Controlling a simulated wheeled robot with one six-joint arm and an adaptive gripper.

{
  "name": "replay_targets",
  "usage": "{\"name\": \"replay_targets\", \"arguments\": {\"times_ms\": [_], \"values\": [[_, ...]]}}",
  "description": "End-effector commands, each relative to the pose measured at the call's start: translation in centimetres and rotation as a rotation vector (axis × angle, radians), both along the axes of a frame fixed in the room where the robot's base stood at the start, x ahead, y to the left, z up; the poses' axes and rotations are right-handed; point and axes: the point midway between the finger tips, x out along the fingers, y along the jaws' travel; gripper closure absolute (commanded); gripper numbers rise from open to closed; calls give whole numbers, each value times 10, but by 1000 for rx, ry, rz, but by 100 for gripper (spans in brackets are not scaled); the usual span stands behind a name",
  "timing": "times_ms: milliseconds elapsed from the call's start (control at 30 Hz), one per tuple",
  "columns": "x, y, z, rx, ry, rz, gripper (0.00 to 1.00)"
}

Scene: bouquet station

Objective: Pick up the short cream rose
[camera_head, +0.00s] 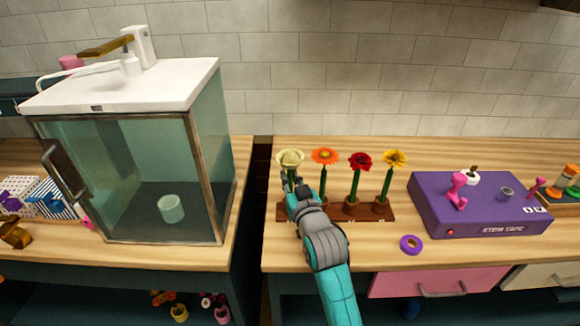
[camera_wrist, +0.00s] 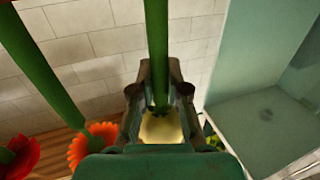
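The cream rose (camera_head: 291,157) is at the left end of a row of flowers on the right counter in the head view. Its pale head shows above my gripper (camera_head: 289,188), which hides most of the stem and its base. In the wrist view, the cream head (camera_wrist: 160,128) lies between the fingers, and its green stem (camera_wrist: 157,30) runs between the fingertips. My gripper (camera_wrist: 158,75) appears closed around this stem, just below the head. Whether the stem still stands in its holder is hidden.
An orange flower (camera_head: 324,157), a red flower (camera_head: 359,162) and a yellow flower (camera_head: 394,158) stand upright in the brown rack (camera_head: 398,223), close to my gripper's right. A glass cabinet (camera_head: 207,150) stands left. A purple box (camera_head: 480,205) and tape ring (camera_head: 411,244) lie right.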

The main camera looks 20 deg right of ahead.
Motion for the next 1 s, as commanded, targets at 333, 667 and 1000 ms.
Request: {"name": "replay_targets", "arguments": {"times_ms": [333,667,1000], "values": [[0,0,3,0,-1,0,100],[0,0,55,0,-6,0,100],[0,0,102,0,-4,0,100]]}}
